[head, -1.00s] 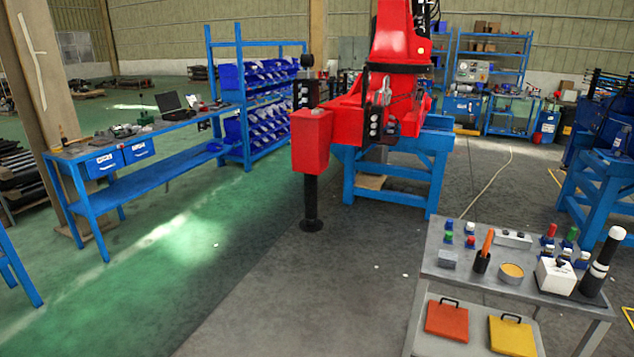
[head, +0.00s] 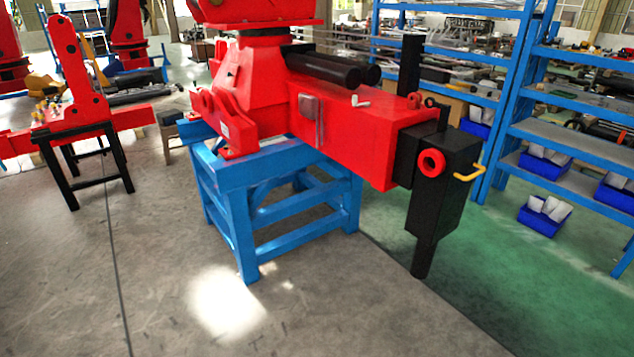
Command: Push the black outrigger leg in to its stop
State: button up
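The black outrigger leg (head: 437,190) hangs upright at the right end of the red outrigger beam (head: 350,137) in the head view. A short black section shows between the beam's end and the leg. A red ring (head: 432,163) sits on the leg's face, and a yellow handle (head: 470,173) sticks out from its right side. The leg's narrow foot (head: 423,258) points down; I cannot tell whether it touches the floor. The red crane base (head: 250,85) rests on a blue stand (head: 245,200). My gripper is not in view.
Blue shelves (head: 515,100) with blue bins (head: 545,213) stand to the right, behind the leg. Another red crane part (head: 80,85) on a black stand (head: 110,165) is at the left. The grey floor (head: 330,290) in front is clear.

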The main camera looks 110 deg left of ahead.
aim_at(435, 160)
jog(key=u, duration=2.7)
jog(key=i+u, duration=0.15)
jog(key=u, duration=0.15)
jog(key=i+l+u, duration=0.45)
jog(key=i, duration=0.4)
jog(key=i+l+u, duration=0.4)
jog(key=i+l, duration=0.2)
jog(key=i, duration=0.15)
jog(key=i+l+u, duration=0.45)
jog(key=i+l, duration=0.25)
jog(key=l, duration=0.15)
